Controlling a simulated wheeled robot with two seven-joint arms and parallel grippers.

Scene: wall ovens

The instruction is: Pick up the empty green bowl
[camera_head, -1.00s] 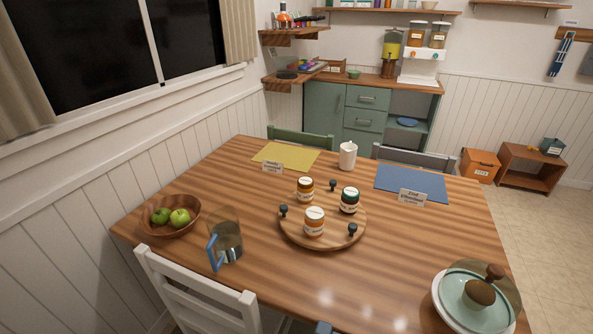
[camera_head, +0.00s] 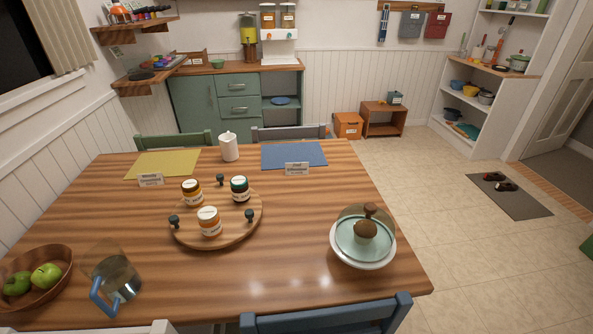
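A small green bowl (camera_head: 217,64) sits on the wooden top of the green cabinet across the room, left of the yellow drink dispenser. It is too small to tell whether it is empty. A covered pale green dish (camera_head: 363,240) with a glass lid and brown knob stands at the right of the dining table. A brown wooden bowl (camera_head: 38,275) with green apples is at the table's left front. Neither of my grippers is in view.
The wooden dining table (camera_head: 310,215) fills the front, with chairs around it, including a blue chair (camera_head: 330,318). Open tiled floor (camera_head: 440,220) lies to the right. White shelves (camera_head: 475,100) with bowls and pots stand at the far right, near a dark mat (camera_head: 508,195).

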